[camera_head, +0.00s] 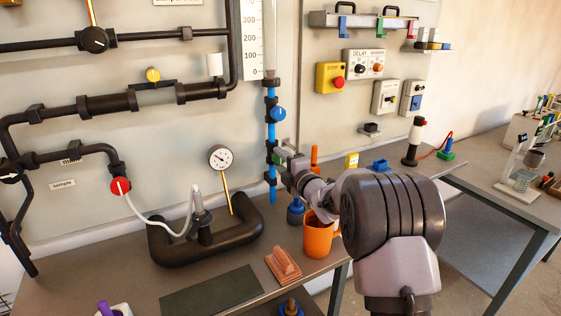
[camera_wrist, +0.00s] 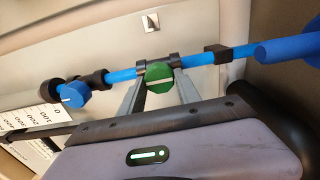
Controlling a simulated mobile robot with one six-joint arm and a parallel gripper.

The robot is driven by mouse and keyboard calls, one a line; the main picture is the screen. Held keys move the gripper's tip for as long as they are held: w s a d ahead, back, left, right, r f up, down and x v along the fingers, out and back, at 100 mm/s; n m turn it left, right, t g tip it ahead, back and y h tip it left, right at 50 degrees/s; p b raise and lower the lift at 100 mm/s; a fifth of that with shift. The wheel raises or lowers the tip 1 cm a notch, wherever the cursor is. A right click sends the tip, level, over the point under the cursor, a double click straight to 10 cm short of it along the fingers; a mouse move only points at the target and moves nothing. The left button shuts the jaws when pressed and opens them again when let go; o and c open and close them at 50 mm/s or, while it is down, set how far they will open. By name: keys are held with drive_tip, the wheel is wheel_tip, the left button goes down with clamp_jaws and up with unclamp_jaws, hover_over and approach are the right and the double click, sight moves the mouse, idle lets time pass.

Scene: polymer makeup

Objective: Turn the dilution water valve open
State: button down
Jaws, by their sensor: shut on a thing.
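A green valve knob (camera_wrist: 158,74) sits on a vertical blue pipe (camera_head: 271,150). Its pale line runs roughly along the pipe in the wrist view. My gripper (camera_wrist: 157,82) has one finger on each side of this knob and is shut on it. In the head view my gripper (camera_head: 284,158) reaches the pipe, with only a little green showing. A blue valve knob (camera_head: 278,114) is higher on the same pipe, and it also shows in the wrist view (camera_wrist: 75,94). I see no readable label naming either knob.
An orange mug (camera_head: 318,236) stands on the bench below my arm. A brown block (camera_head: 283,264), a dark looped pipe (camera_head: 180,256) and a pressure gauge (camera_head: 221,158) are to the left. A yellow box with a red button (camera_head: 331,78) is on the wall to the right.

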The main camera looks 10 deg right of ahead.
drive_tip(key=c, duration=0.9)
unclamp_jaws()
drive_tip(key=p+v, duration=0.3)
drive_tip(key=v, duration=1.4)
drive_tip(key=shift+s, duration=0.2)
drive_tip(key=shift+r, duration=0.1)
